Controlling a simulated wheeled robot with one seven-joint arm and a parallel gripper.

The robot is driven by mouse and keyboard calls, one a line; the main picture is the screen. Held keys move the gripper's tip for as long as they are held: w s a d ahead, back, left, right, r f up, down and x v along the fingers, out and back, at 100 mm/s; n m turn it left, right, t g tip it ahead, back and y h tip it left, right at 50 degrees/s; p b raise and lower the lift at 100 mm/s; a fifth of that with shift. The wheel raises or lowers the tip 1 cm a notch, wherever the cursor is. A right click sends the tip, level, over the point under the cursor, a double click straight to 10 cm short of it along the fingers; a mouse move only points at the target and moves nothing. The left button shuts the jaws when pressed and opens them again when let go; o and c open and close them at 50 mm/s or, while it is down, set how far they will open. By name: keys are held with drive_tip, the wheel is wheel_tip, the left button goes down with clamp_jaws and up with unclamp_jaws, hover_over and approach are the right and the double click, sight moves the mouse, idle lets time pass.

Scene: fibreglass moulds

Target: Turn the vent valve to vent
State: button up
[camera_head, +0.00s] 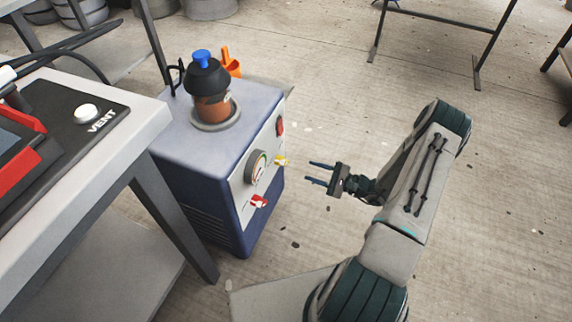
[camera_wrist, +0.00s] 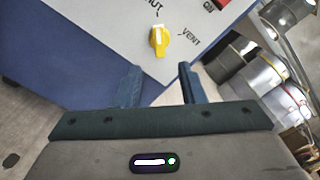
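The vent valve is a yellow knob (camera_head: 282,161) on the pale front panel of a blue cabinet (camera_head: 220,142). In the wrist view the yellow knob (camera_wrist: 159,40) stands beyond my fingertips, with its white-marked end towards the label ending in "UT" and away from the "VENT" label (camera_wrist: 190,40). My gripper (camera_head: 320,173) is open and empty, to the right of the panel and apart from the knob. In the wrist view its two blue fingers (camera_wrist: 160,84) are spread, with the knob ahead between their directions.
The panel also carries a round gauge (camera_head: 256,167), a red-handled valve (camera_head: 259,201) and a red switch (camera_head: 280,126). A jar with a black cap (camera_head: 208,80) stands on the cabinet. A bench (camera_head: 150,118) is at left. Floor right of the cabinet is clear.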

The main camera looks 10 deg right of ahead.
sight(288, 163)
drive_tip(key=b+x, duration=0.2)
drive_tip(key=x, duration=0.8)
drive_tip(key=shift+w+a, duration=0.15)
drive_tip(key=shift+a, duration=0.05)
drive_tip(key=c, duration=0.6)
